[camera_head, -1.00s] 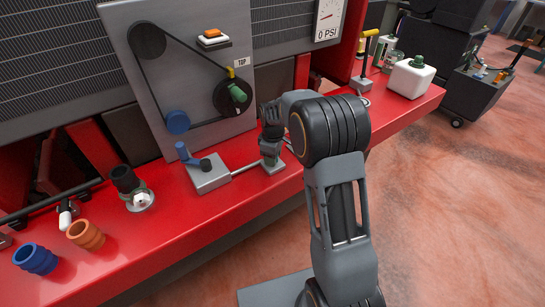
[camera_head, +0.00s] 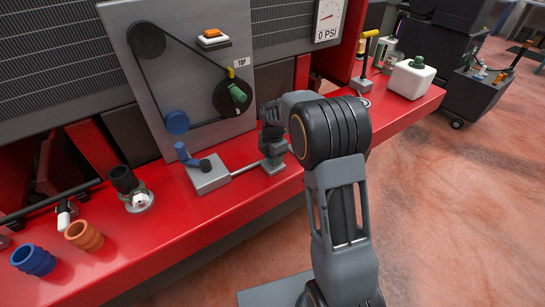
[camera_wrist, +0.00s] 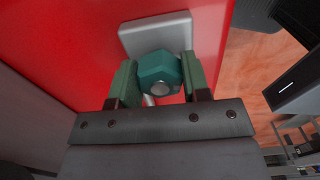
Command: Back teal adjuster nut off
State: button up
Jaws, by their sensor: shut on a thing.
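The teal adjuster nut (camera_wrist: 159,70) is a hexagonal nut with a round bolt end in its middle, seen in the wrist view. It sits in front of a grey block (camera_wrist: 152,33) on the red shelf. My gripper (camera_wrist: 158,82) is shut on the nut, with one green-padded finger on each side. In the head view my gripper (camera_head: 272,147) points down at the grey block (camera_head: 273,166), and the nut is hidden there. A thin rod (camera_head: 245,169) runs left from the block to a grey base with a blue lever (camera_head: 187,153).
A grey panel (camera_head: 160,60) with a belt, pulleys and a green knob (camera_head: 238,94) stands behind. Black, orange (camera_head: 84,235) and blue (camera_head: 33,259) couplings are at the left.

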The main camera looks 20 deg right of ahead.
jog(key=n, duration=0.3)
jog(key=shift+s+f+n, duration=0.15)
jog(key=shift+f+n, duration=0.1)
jog(key=shift+n, duration=1.85)
jog(key=o, duration=0.9)
jog(key=shift+r, duration=0.1)
jog(key=shift+r, duration=0.15)
notch_tip(320, 180, up, 14)
jog(key=shift+f, duration=0.2)
